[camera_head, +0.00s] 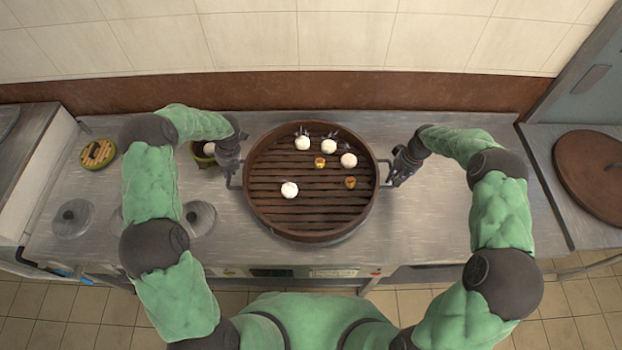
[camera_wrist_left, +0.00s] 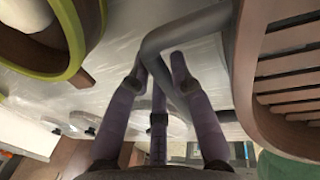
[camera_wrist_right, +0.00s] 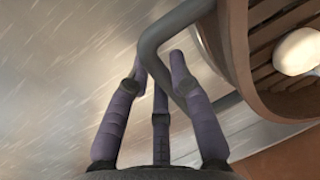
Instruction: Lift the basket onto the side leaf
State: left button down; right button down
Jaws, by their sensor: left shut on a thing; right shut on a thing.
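The basket (camera_head: 312,222) is a round brown steamer with a slatted floor and a grey handle on each side. Several white buns and two small yellow pieces lie in it. My left gripper (camera_head: 231,165) is shut on its left handle; the left wrist view shows the fingers around the grey bar (camera_wrist_left: 185,45). My right gripper (camera_head: 396,175) is shut on the right handle, and the right wrist view shows that bar (camera_wrist_right: 150,50) between the fingers. The side leaf (camera_head: 541,160) is the grey surface at the right. I cannot tell whether the basket touches the counter.
A large round brown lid (camera_head: 590,174) lies on the side leaf. A small green-rimmed basket (camera_head: 98,154) is at the back left. The counter (camera_head: 430,225) is bare right of the basket.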

pick_arm(q)
jog(key=shift+r, duration=0.1)
pick_arm(e)
jog(key=shift+w+r, duration=0.1)
jog(key=shift+r, duration=0.05)
